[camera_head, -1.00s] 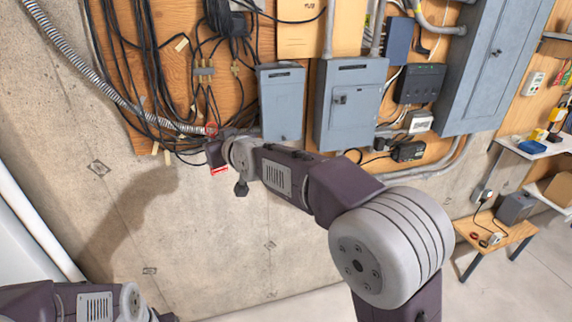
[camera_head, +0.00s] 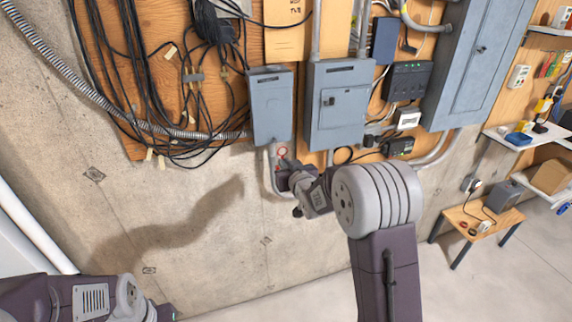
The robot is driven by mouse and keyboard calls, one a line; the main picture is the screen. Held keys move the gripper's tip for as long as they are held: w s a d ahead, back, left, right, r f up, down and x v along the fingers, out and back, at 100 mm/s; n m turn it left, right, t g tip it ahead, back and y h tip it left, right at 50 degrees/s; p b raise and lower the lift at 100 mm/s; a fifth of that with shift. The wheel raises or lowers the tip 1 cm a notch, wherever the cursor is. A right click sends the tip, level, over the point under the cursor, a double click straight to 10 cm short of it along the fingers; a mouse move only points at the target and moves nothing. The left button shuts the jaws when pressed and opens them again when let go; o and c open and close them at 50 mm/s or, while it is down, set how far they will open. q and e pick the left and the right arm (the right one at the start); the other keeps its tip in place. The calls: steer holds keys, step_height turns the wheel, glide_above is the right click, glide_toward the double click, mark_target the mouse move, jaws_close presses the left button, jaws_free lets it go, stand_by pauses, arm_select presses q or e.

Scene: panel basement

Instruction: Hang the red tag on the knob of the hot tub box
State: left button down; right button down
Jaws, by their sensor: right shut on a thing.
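My right gripper (camera_head: 284,178) is shut on the red tag, just below the small grey box (camera_head: 272,105). The tag's thin red loop (camera_head: 282,152) stands up above the gripper, near that box's lower edge. The rest of the tag is hidden by my gripper. A larger grey box (camera_head: 338,110) with a latch on its door hangs to the right. No label is readable, so I cannot tell which is the hot tub box, and I cannot make out its knob. My left arm shows at the lower left; its fingertips do not show clearly.
Black cables (camera_head: 150,80) hang on the wooden panel at the left. A tall grey panel (camera_head: 480,65), a dark switch unit (camera_head: 408,82) and conduits fill the right. A small wooden table (camera_head: 470,215) stands at the lower right. The concrete wall below the boxes is bare.

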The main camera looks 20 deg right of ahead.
steer(key=p+x, duration=0.1)
steer(key=x, duration=0.7)
steer(key=shift+w+a+r+p, duration=0.2)
steer(key=shift+w+r+p, duration=0.1)
steer(key=shift+w, duration=0.15)
stand_by(0.4)
stand_by(0.5)
steer(key=c, duration=1.5)
jaws_free()
